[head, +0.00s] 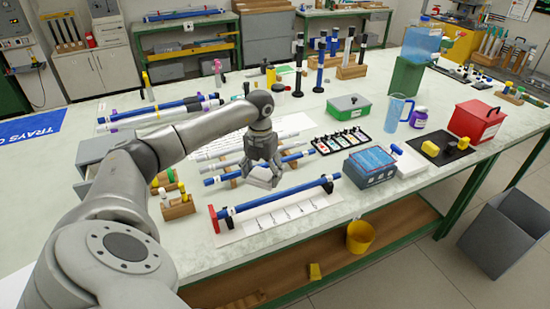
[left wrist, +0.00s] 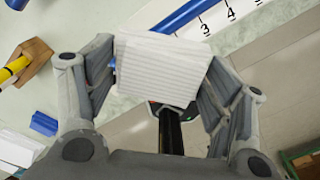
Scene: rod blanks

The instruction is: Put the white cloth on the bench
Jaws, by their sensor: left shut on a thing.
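My left gripper (head: 262,178) is above the bench (head: 445,90), near the blue rods at its front. In the left wrist view it is shut on a white, ribbed, folded piece that looks like the white cloth (left wrist: 158,68), held between the two fingers. In the head view the cloth is small and mostly hidden by the fingers. I cannot tell there whether it touches anything below. My right gripper is not in view.
A long blue rod (head: 285,194) lies over a white scale sheet at the front edge. A yellow bucket (head: 360,238) is below the edge.

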